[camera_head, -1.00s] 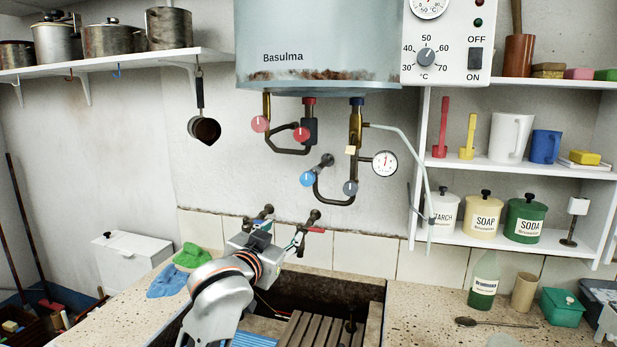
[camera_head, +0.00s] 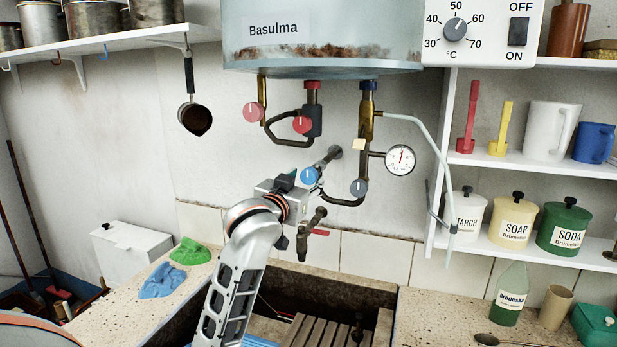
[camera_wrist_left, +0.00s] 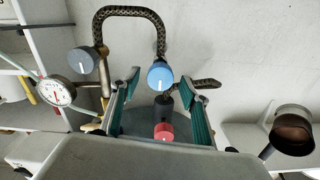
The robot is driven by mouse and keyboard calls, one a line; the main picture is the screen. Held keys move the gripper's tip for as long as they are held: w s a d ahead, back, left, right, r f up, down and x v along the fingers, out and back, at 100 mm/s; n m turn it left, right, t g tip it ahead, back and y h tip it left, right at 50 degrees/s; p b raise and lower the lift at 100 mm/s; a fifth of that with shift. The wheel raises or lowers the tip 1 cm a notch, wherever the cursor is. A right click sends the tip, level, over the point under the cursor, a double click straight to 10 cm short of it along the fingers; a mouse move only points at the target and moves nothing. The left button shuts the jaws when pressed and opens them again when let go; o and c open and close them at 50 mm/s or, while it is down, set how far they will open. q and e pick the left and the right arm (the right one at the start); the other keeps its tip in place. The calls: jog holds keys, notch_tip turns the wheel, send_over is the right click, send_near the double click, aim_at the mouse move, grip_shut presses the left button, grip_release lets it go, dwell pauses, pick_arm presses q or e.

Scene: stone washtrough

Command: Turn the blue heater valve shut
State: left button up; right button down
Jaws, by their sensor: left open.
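The blue heater valve (camera_head: 309,177) is a round knob with a white mark, on the dark pipe below the water heater (camera_head: 330,40). In the left wrist view the blue valve (camera_wrist_left: 160,76) shows between my two finger pads, with a gap visible on both sides. My left gripper (camera_head: 297,183) is open and close to the valve, its fingers partly hidden by its own body in the head view. I cannot tell how deep the knob sits between the fingers. My right gripper is not in view.
Red knobs (camera_head: 302,124), a grey knob (camera_head: 359,187), a pressure gauge (camera_head: 400,160) and bent pipes are close around the valve. A wall tap (camera_head: 310,232) is just below the gripper. A small pan (camera_head: 195,119) hangs to the left. The trough (camera_head: 285,290) lies below.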

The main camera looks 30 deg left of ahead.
pick_arm(q)
jog(key=shift+x, duration=0.9)
jog(key=shift+w+a, duration=0.1)
jog(key=shift+w, duration=0.1)
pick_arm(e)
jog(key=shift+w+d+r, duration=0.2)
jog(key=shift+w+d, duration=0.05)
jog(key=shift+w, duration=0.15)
pick_arm(q)
jog(key=c, duration=1.1)
